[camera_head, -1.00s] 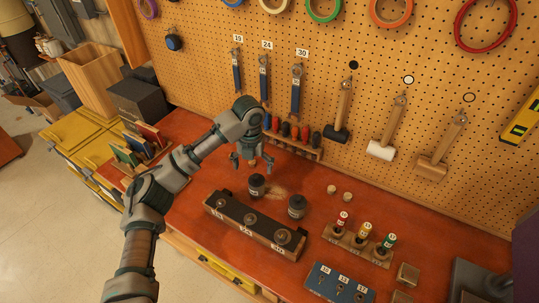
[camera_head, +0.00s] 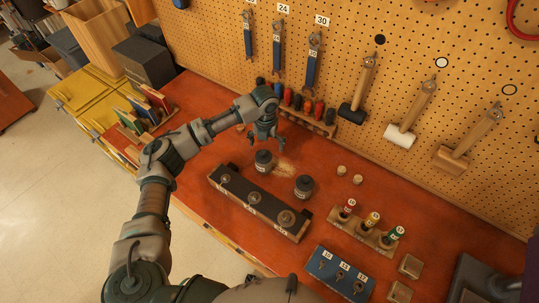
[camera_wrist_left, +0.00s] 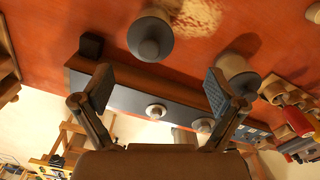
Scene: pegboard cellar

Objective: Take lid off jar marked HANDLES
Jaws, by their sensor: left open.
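Two dark jars with lids stand on the red bench. The near-left jar (camera_head: 263,161) is beside a pale dusty patch, and the other jar (camera_head: 304,187) is to its right. Their labels are too small to read, so I cannot tell which is marked HANDLES. In the left wrist view the first jar (camera_wrist_left: 150,38) and the second jar (camera_wrist_left: 237,72) are seen from above, both apart from the fingers. My left gripper (camera_head: 266,142) is open and empty, above and just behind the first jar in the head view; its spread fingers (camera_wrist_left: 160,85) show in the wrist view. My right gripper is out of view.
A dark block with round knobs (camera_head: 231,184) lies in front of the jars. A screwdriver rack (camera_head: 322,128) stands behind by the pegboard (camera_head: 330,50). Two small wooden pieces (camera_head: 341,170), a bottle rack (camera_head: 362,235) and a blue key box (camera_head: 340,270) are to the right.

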